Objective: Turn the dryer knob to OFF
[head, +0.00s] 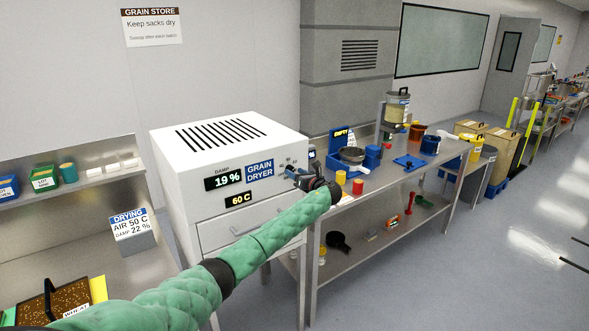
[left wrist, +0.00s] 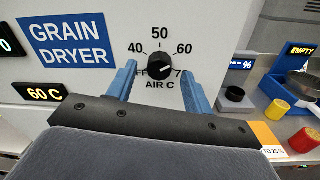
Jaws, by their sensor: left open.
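The white grain dryer (head: 178,170) stands at the centre left in the head view, with displays reading 19 % and 60 C. Its black round knob (left wrist: 161,67) is in the left wrist view, ringed by 40, 50, 60 and a partly covered 7. The OFF mark at lower left is partly hidden by a finger. The knob's pale line seems to point right, between 60 and 7. My left gripper (head: 308,178) is at the dryer's front; in the left wrist view its blue fingers (left wrist: 159,74) are open on either side of the knob. I cannot tell whether they touch it. My right gripper is out of view.
A drawer (head: 232,226) lies below the displays.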

